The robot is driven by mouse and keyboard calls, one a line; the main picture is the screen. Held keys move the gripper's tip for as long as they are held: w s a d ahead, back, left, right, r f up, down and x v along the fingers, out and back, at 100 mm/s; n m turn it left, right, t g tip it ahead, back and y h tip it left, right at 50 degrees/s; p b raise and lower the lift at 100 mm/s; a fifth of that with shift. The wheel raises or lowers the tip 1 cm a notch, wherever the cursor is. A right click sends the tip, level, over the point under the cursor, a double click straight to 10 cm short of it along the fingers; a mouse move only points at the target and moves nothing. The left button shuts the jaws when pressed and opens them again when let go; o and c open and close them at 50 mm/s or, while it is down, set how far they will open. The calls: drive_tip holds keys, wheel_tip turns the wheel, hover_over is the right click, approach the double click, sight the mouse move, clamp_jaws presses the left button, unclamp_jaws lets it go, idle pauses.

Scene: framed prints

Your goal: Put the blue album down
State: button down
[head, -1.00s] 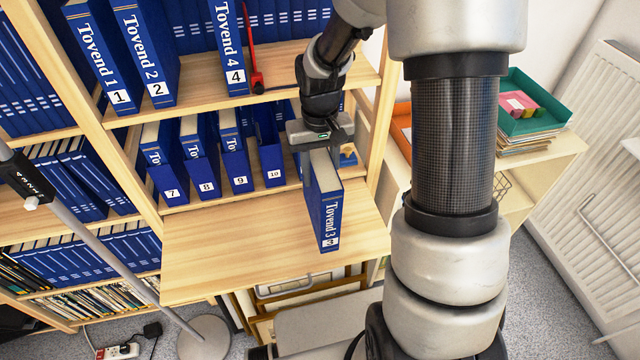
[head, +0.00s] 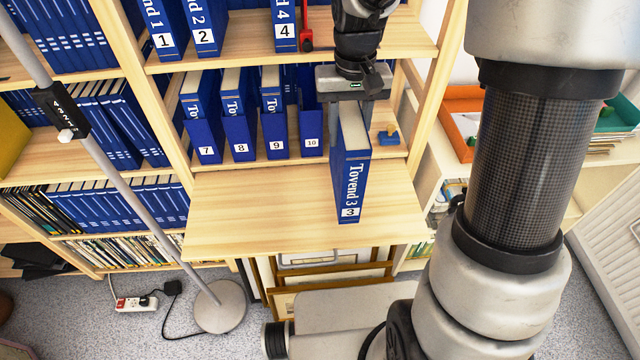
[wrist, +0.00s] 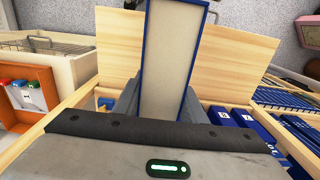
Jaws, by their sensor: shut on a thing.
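The blue album (head: 351,180), labelled "Tovend 3", stands upright in my gripper (head: 350,105), its spine facing the head camera. My gripper is shut on its top rear part. The album is over the right part of the light wooden pull-out board (head: 250,215); I cannot tell whether its bottom touches the board. In the wrist view the album (wrist: 172,60) shows its pale page edges between the two grey fingers (wrist: 158,105), with the board (wrist: 235,65) on both sides beneath it.
Blue albums 7 to 10 (head: 240,135) stand on the shelf behind the board. Albums 1, 2 and 4 (head: 285,25) stand on the shelf above. A grey pole (head: 120,180) stands at left. The board's left part is clear. A small blue object (head: 388,137) lies behind right.

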wheel_tip(320, 180, down, 8)
drive_tip(key=shift+f, duration=0.25)
drive_tip(key=shift+f+b, duration=0.1)
drive_tip(key=shift+b, duration=0.25)
drive_tip(key=shift+f, duration=0.15)
drive_tip(key=c, duration=1.1)
unclamp_jaws()
